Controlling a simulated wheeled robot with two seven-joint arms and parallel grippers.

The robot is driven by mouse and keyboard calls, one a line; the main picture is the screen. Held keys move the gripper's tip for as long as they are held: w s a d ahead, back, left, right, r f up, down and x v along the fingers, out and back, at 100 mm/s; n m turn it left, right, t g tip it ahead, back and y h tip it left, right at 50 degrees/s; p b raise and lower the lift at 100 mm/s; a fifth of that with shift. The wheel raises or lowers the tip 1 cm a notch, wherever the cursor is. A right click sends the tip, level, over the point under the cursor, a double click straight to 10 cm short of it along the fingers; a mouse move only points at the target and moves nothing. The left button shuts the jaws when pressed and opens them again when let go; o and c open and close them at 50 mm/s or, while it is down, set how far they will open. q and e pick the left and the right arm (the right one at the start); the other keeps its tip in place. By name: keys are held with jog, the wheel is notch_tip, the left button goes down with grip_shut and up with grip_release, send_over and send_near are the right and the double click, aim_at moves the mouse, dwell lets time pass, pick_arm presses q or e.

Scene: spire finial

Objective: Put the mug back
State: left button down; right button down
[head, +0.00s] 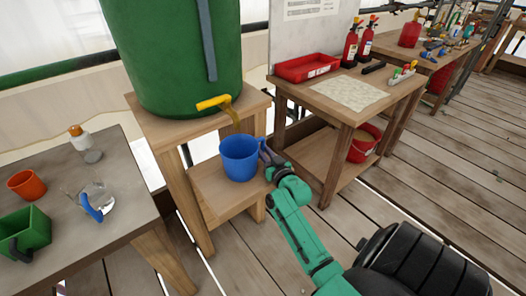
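The blue mug (238,160) is upright below the yellow tap (213,103) of the large green barrel (172,50). It shows against the low wooden shelf (215,205) of the barrel's stand; I cannot tell whether it rests there or hangs just above. Its handle side faces right. My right gripper (265,151), on a green arm from the lower right, is at that handle. The fingers are small and overlap the handle, so their closing is unclear. My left gripper is not in view.
The grey table (110,160) at left holds an orange cup (27,184), a green mug (25,232), a clear mug with a blue handle (92,203) and a bottle (84,145). A wooden bench (395,95) with a red tray (306,67) stands right of the barrel.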

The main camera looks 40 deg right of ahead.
jog(key=shift+f, duration=0.1)
jog(key=c, duration=0.8)
grip_release()
jog(key=shift+s, duration=0.2)
jog(key=v, duration=1.1)
jog(key=shift+s+a+r+p, duration=0.15)
jog(key=shift+s+r+p, duration=0.05)
jog(key=shift+s+p, duration=0.15)
